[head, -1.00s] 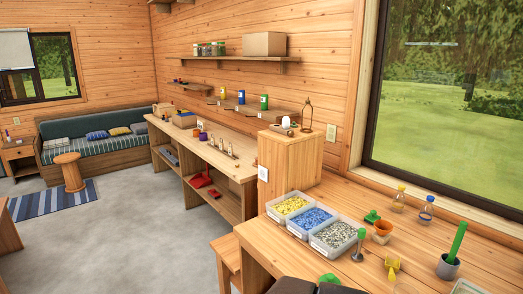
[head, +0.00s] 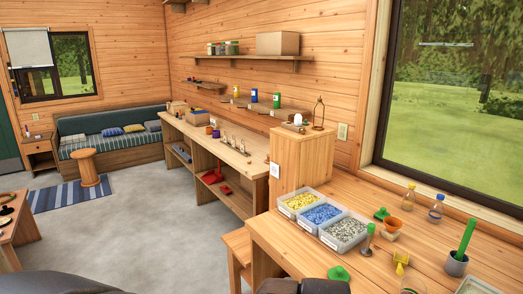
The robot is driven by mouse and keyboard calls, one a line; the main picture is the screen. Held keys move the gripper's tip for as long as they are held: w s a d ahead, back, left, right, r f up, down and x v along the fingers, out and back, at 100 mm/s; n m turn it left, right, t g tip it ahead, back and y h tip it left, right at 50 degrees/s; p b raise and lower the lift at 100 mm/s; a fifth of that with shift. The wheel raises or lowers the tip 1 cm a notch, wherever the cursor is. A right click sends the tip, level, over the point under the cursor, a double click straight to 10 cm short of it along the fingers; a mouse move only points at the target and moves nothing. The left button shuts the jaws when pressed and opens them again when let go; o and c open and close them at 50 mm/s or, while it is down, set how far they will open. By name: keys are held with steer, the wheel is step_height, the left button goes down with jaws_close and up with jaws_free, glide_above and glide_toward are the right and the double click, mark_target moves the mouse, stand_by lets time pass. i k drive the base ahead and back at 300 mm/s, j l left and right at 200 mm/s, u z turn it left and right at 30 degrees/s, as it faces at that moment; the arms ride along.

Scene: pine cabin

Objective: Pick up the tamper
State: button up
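An upright tool with a green knob and a grey stem (head: 368,242) stands on the wooden workbench (head: 318,258) at the lower right. It looks like the tamper, though it is small in the picture. It stands just in front of the tray of grey bits (head: 345,231), near an orange cup on a pale base (head: 391,228). A low green piece (head: 338,273) lies near the bench's front edge, partly hidden by a dark shape. My gripper is not clearly seen in this view.
A grey pot with a green stick (head: 457,265), two bottles (head: 436,208) and a yellow piece (head: 401,261) crowd the bench's right side. A wooden stool (head: 237,252) stands at its left. Open grey floor (head: 150,225) lies to the left.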

mark_target(366, 252)
steer(key=k, duration=0.3)
steer(key=z, duration=1.35)
steer(key=i+j, duration=0.65)
steer(key=j, duration=0.15)
steer(key=i+j, duration=0.6)
steer(key=j, duration=0.2)
steer(key=j+u, duration=0.05)
